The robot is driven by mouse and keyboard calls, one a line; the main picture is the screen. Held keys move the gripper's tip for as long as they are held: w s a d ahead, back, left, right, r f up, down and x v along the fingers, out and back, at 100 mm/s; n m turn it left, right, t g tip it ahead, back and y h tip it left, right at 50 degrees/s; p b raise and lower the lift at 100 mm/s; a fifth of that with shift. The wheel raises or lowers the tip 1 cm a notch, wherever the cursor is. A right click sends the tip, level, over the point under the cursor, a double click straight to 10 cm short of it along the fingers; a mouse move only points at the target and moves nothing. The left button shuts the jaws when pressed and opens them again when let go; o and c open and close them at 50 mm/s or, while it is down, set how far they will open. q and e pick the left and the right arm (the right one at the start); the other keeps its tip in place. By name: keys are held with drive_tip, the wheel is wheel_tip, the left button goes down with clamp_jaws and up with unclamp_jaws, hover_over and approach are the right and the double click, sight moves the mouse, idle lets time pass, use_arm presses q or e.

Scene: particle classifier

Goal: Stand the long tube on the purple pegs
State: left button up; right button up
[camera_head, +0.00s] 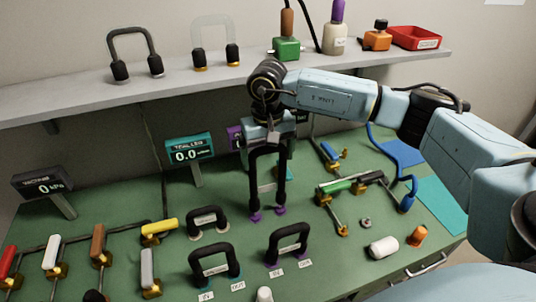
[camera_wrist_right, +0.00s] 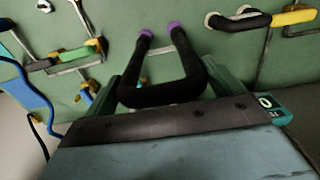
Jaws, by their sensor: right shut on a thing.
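The long tube (camera_head: 253,180) is a black, upside-down U with two long legs, held upright. My right gripper (camera_head: 268,142) is shut on its top bend from above. The tube also shows in the right wrist view (camera_wrist_right: 165,94), between the gripper's fingers. The purple pegs (camera_head: 254,217) show right at the lower ends of the two legs, and in the right wrist view (camera_wrist_right: 174,25). The legs line up with the pegs and look to meet them; I cannot tell how far they are seated. My left gripper is not in view.
Short black tubes (camera_head: 211,271) stand in front and to the left. A valve assembly with a green handle (camera_head: 338,187) is at the right. A teal display (camera_head: 190,151) stands behind left. A shelf (camera_head: 200,85) with tubes and bottles runs along the wall.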

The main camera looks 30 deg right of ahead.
drive_tip(key=shift+f+b, duration=1.55)
drive_tip(key=shift+f, duration=0.25)
drive_tip(key=o, duration=1.1)
drive_tip(key=shift+r, duration=0.2)
wheel_tip(320, 180, up, 13)
drive_tip(key=shift+r, duration=0.1)
drive_tip(key=shift+s, duration=0.1)
